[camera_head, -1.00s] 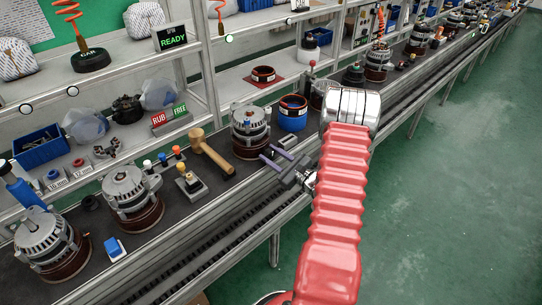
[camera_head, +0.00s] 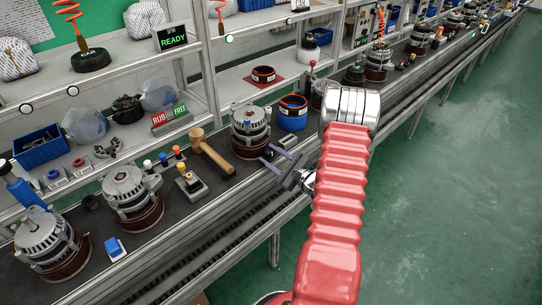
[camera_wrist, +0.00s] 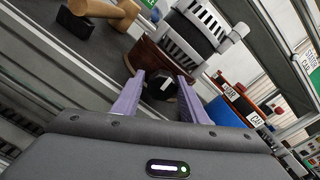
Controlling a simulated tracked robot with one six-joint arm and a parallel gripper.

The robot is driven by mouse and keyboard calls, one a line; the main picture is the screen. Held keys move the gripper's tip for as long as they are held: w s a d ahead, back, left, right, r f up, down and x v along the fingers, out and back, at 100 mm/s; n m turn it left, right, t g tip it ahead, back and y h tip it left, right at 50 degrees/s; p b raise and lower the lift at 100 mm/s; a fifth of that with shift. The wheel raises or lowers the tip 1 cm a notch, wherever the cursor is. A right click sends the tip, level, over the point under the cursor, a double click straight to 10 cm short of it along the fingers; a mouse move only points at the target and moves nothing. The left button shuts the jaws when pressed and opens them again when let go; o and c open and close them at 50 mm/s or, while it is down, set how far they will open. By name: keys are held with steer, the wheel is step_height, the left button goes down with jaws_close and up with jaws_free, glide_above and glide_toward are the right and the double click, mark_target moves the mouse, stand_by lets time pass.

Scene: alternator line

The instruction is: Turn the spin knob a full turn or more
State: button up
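A black spin knob (camera_wrist: 163,86) with a white mark faces me in the wrist view. It sits on the front of an alternator (camera_wrist: 192,35) with a grey finned top and a reddish-brown lower part. The same alternator (camera_head: 249,128) stands on the dark bench in the head view, where I cannot make out the knob. My gripper (camera_wrist: 160,80) is open, with one pale purple finger on each side of the knob. I cannot tell whether either finger touches it. In the head view my gripper (camera_head: 268,153) is just in front of the alternator.
A wooden mallet (camera_head: 213,152) lies to the left of the alternator. A blue-sided pot (camera_head: 292,118) stands to its right. A small block with a yellow-topped peg (camera_head: 190,180) and more alternators (camera_head: 131,193) stand further left. The conveyor rail runs along the bench front.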

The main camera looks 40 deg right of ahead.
steer(key=o, duration=0.3)
steer(key=shift+o, duration=0.2)
steer(key=shift+s+d, duration=0.1)
steer(key=s, duration=1.3)
steer(key=shift+s+d+r, duration=0.2)
steer(key=shift+s+d, duration=0.1)
steer(key=shift+f, duration=0.15)
steer(key=m, duration=1)
steer(key=shift+w+d+f+m, duration=0.1)
steer(key=shift+w+d+m, duration=0.1)
steer(key=shift+m, duration=0.1)
steer(key=shift+w, duration=0.15)
